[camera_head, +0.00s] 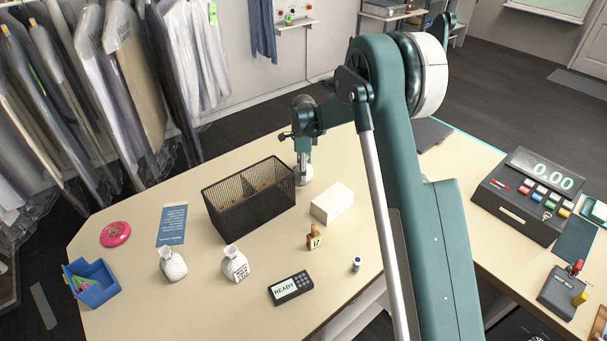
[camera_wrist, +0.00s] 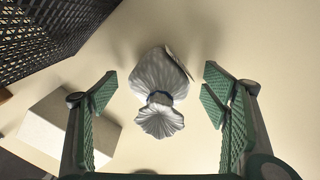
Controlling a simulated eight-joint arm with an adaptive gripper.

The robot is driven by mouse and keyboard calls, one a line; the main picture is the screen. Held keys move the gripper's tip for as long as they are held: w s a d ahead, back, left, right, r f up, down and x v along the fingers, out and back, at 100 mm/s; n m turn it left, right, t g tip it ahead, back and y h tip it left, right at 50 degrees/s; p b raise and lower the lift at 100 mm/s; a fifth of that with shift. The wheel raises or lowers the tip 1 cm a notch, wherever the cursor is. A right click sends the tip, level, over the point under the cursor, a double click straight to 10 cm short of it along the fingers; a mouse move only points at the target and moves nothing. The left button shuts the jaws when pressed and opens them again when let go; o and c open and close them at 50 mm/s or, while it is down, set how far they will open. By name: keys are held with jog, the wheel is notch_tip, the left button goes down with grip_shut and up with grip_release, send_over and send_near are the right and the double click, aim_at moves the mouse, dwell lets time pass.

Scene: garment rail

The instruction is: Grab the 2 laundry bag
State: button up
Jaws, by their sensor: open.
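My gripper (camera_head: 304,160) is open and points down beside the far right end of the black mesh basket. In the wrist view, its green padded fingers (camera_wrist: 160,105) stand wide apart on either side of a pale, tied laundry bag (camera_wrist: 160,78), with gaps on both sides. In the head view, this bag (camera_head: 304,176) is partly hidden by the gripper. Two other white tied bags stand nearer the front: one at left (camera_head: 173,266) and one with a dark-marked label (camera_head: 235,266). I cannot read a number on any bag.
The black mesh basket (camera_head: 232,214) is close to the gripper's left. A white box (camera_head: 332,203) stands near its front right. A stamp (camera_head: 314,238), a card reader (camera_head: 290,288) and a blue bin (camera_head: 91,284) are farther off. Hanging garments (camera_head: 130,75) line the back left.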

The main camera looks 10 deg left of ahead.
jog(key=c, duration=1.1)
jog(key=shift+r, duration=0.15)
jog(key=shift+r+b, duration=0.35)
jog(key=shift+r, duration=4.55)
jog(key=shift+c, duration=0.2)
